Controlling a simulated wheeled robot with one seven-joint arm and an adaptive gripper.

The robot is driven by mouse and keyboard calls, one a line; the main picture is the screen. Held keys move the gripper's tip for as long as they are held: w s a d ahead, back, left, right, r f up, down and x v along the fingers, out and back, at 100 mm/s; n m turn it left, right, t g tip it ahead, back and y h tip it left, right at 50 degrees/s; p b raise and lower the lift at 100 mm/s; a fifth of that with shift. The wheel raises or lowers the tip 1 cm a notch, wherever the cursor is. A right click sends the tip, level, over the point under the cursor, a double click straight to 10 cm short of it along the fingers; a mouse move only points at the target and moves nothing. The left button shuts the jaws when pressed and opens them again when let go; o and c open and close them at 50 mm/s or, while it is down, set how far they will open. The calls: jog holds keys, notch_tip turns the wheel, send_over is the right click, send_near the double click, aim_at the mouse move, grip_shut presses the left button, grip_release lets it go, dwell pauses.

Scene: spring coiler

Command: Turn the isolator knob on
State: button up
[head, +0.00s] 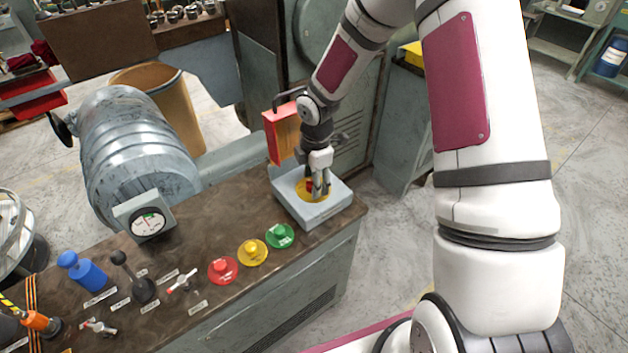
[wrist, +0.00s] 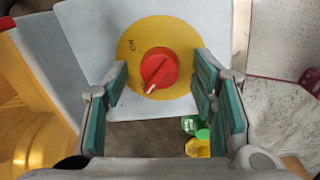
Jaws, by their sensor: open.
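The isolator knob (wrist: 160,70) is red and round with a white pointer line, on a yellow disc (wrist: 135,45) on a grey box. In the wrist view its pointer slants to the lower left, and a marking that looks like "ON" is at the disc's upper left. In the head view the grey isolator box (head: 318,219) stands at the right end of the bench top, its knob mostly hidden by my fingers. My gripper (head: 319,190) points down over the box. In the wrist view my gripper (wrist: 162,88) is open, with green pads left and right of the knob, apart from it.
Green (head: 280,236), yellow (head: 252,252) and red (head: 223,270) buttons sit on the bench left of the box. A red-orange case (head: 283,134) stands behind it.

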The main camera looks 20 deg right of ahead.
jog(key=shift+f, duration=0.3)
jog(key=c, duration=1.1)
jog(key=shift+c, duration=0.2)
